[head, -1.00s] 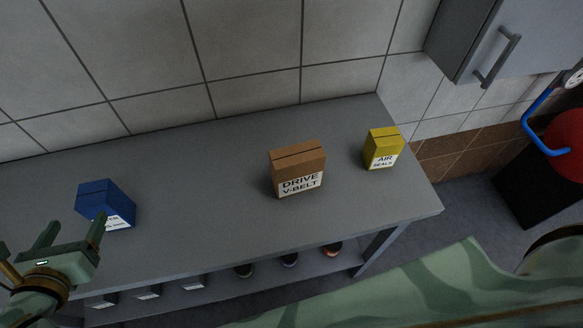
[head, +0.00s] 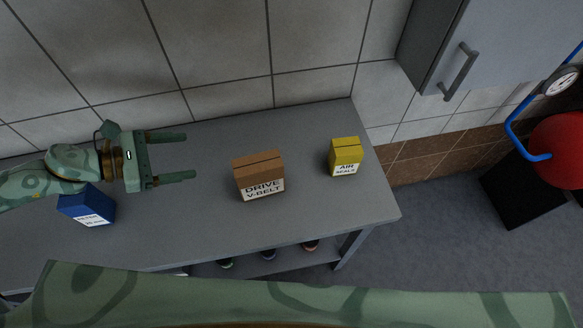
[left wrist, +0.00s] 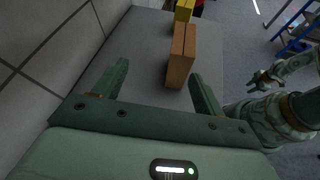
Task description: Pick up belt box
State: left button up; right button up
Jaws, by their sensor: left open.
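The belt box (head: 259,178) is a brown carton labelled "DRIVE V-BELT", standing upright on the grey bench in the head view. My left gripper (head: 190,156) is open and empty, to the left of the box, with its fingers pointing toward it. A gap separates the fingertips from the box. In the left wrist view the belt box (left wrist: 180,62) stands ahead, beyond and between the open fingers (left wrist: 158,72), nearer the right one. My right gripper (left wrist: 262,79) shows small at the right of the left wrist view; its jaws are too small to judge.
A yellow "AIR SEALS" box (head: 345,157) stands right of the belt box. A blue box (head: 88,206) stands below my left wrist. The bench (head: 310,205) is clear around the belt box. A tiled wall and a grey cabinet (head: 490,45) lie behind.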

pick_arm(q)
jog(key=s+d+g+h, duration=0.1)
jog(key=s+d+g, duration=0.1)
jog(key=p, duration=0.2)
send_near(254, 163)
jog(key=x, duration=0.4)
jog(key=shift+w+d+f, duration=0.15)
jog(key=shift+w+f, duration=0.1)
jog(key=shift+w, duration=0.05)
jog(key=x, duration=0.3)
jog(key=p+x, duration=0.1)
jog(key=x, duration=0.2)
jog(key=shift+s+d, duration=0.2)
jog(key=shift+d, duration=0.05)
jog(key=shift+r, duration=0.1)
grip_shut()
